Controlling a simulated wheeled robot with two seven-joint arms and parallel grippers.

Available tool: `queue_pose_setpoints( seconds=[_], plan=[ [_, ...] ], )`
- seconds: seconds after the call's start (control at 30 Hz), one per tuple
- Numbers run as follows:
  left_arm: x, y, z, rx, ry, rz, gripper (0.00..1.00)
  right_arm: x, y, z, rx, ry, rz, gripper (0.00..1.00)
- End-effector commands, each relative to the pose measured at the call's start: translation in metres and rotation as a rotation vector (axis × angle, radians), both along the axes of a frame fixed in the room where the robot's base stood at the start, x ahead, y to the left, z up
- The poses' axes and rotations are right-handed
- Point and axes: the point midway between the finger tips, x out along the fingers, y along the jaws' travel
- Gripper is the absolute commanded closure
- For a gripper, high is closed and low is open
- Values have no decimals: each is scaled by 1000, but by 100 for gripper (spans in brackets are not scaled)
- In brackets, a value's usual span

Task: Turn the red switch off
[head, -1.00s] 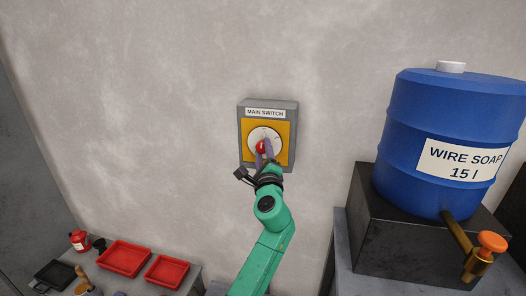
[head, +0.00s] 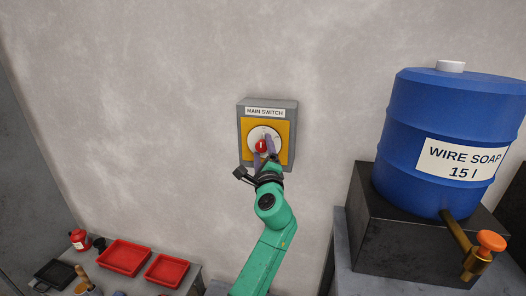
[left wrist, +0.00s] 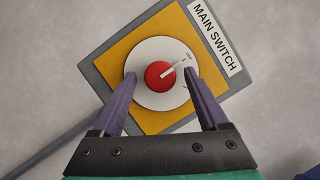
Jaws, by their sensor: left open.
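The red switch (head: 261,145) is a round knob on a white dial in a yellow plate, inside a grey wall box labelled MAIN SWITCH (head: 266,112). In the left wrist view the red knob (left wrist: 159,75) has a pale pointer aimed up and right, close to a small mark that seems to read OFF. My left gripper (head: 264,152) is open in front of the dial. Its two purple fingers (left wrist: 160,88) stand apart on either side of the knob, with gaps between them and it. My right gripper is not in view.
A blue WIRE SOAP barrel (head: 448,120) with an orange-handled tap (head: 491,241) stands on a dark block to the right. Red trays (head: 125,257) lie on a bench at lower left. The wall around the switch box is bare.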

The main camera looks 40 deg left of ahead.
Motion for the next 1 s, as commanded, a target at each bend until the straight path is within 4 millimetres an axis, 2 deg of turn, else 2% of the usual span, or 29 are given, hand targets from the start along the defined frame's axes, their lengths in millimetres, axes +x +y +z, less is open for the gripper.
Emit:
queue_pose_setpoints(
  seconds=[0.13,0.23,0.53,0.7,1.0],
  plan=[
    [-3,-5,-2,1,1,-1,23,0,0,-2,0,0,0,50],
    [-13,-16,-7,0,1,-2,23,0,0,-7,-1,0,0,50],
    [-68,-78,-26,-3,1,-3,23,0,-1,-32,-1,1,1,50],
    [-89,-102,-29,-1,1,0,23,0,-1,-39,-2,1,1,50],
    [-95,-108,-27,0,0,0,23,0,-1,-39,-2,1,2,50]
  ],
)
